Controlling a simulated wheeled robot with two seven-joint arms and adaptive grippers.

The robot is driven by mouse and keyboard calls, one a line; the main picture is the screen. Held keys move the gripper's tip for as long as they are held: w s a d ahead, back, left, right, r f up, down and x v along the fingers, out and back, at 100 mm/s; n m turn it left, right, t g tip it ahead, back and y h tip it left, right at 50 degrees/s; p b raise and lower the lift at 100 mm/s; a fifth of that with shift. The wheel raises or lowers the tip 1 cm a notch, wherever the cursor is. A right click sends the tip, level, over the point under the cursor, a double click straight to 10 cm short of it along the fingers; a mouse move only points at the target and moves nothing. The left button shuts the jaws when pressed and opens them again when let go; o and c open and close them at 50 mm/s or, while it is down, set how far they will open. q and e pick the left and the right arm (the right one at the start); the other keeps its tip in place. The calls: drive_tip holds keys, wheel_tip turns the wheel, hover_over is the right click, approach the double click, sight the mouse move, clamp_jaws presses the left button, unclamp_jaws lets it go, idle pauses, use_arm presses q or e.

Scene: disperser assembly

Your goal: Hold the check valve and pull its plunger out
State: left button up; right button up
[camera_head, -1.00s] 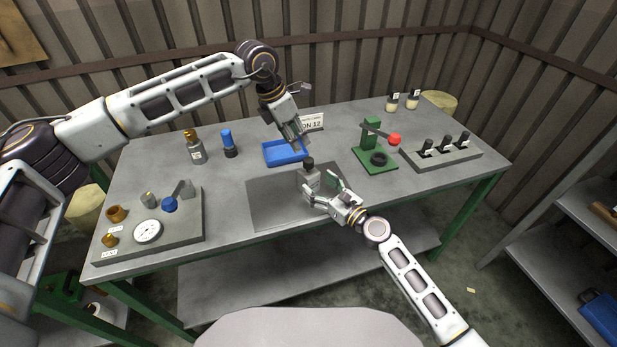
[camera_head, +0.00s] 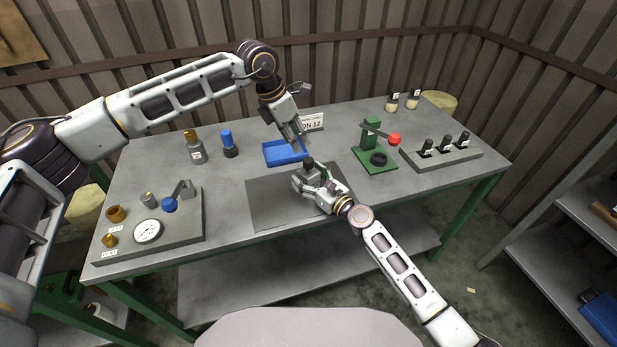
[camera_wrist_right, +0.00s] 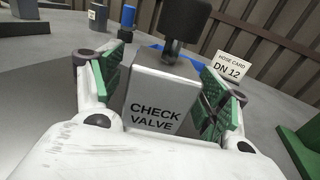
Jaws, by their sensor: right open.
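The check valve (camera_wrist_right: 155,100) is a grey block labelled CHECK VALVE, with a black plunger (camera_wrist_right: 185,18) standing up from its top. It stands upright on the dark mat (camera_head: 268,205). My right gripper (camera_wrist_right: 160,88) is open, with its green finger pads on either side of the block; a gap shows at the pads. In the head view my right gripper (camera_head: 312,178) mostly hides the block, and only the plunger's dark top (camera_head: 309,161) shows clearly. My left gripper (camera_head: 303,139) hangs above and behind the valve, near the blue tray; its finger opening is not clear.
A blue tray (camera_head: 270,158) lies behind the mat. A green press (camera_head: 374,160) with a red knob and a grey rack (camera_head: 450,156) stand to the right. A gauge panel (camera_head: 185,228) and several bottles stand left. A DN 12 card (camera_head: 312,121) stands at the back.

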drive_tip(key=c, duration=1.5)
drive_tip(key=shift+o, duration=0.2)
